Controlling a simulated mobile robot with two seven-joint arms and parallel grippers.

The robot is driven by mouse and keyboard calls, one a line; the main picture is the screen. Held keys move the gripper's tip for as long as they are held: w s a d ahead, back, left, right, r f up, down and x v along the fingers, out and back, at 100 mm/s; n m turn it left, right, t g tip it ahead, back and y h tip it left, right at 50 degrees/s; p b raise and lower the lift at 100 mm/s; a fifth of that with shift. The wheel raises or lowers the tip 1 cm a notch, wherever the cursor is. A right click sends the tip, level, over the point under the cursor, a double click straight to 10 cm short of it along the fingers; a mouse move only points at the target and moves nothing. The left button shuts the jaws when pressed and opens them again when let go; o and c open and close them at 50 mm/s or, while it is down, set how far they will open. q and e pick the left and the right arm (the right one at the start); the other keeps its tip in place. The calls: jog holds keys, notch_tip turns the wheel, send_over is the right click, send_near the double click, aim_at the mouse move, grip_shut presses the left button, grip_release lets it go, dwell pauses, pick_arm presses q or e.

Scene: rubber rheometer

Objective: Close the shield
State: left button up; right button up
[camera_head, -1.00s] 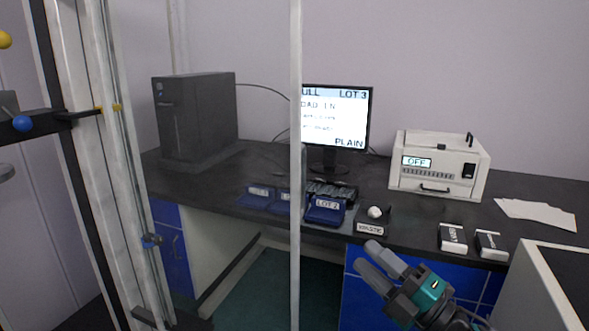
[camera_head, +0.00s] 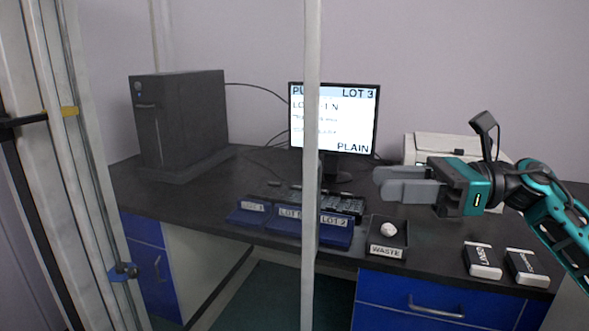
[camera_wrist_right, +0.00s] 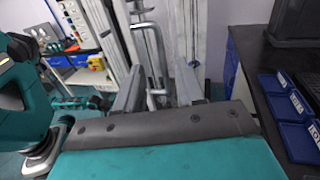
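A pale upright bar (camera_head: 312,220) crosses the middle of the head view; it may be an edge of the shield, but no clear panel is distinguishable. Pale machine uprights (camera_head: 75,170) stand at the left. In the right wrist view, a bent metal bar like a handle (camera_wrist_right: 154,50) stands beyond my right gripper's fingers, apparently not gripped. My right gripper (camera_head: 402,183) is raised over the bench, right of the pale bar, its fingers pointing left. Its fingers stand apart with nothing held between them in the wrist view (camera_wrist_right: 158,92). My left gripper is not identifiable in either view.
The dark bench (camera_head: 205,198) carries a computer tower (camera_head: 180,120), a monitor (camera_head: 335,118), blue lot trays (camera_head: 285,226), a waste tray (camera_head: 387,252) and two small labelled boxes (camera_head: 482,261). A white instrument (camera_head: 440,147) stands partly behind my right gripper.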

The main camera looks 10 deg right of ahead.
aim_at(304, 181)
jog(key=p+x, duration=0.3)
jog(key=x, duration=0.8)
jog(key=shift+a+r, duration=0.15)
jog(key=shift+a, duration=0.1)
pick_arm(q)
jog(key=shift+s+a+r+y, duration=0.4)
jog(key=shift+s+a, duration=0.25)
jog(key=shift+a, duration=0.1)
pick_arm(e)
jog(key=shift+w+a, duration=0.2)
jog(key=shift+a, duration=0.5)
jog(key=shift+c, duration=0.2)
pick_arm(q)
jog(key=shift+d, duration=0.2)
pick_arm(e)
grip_shut()
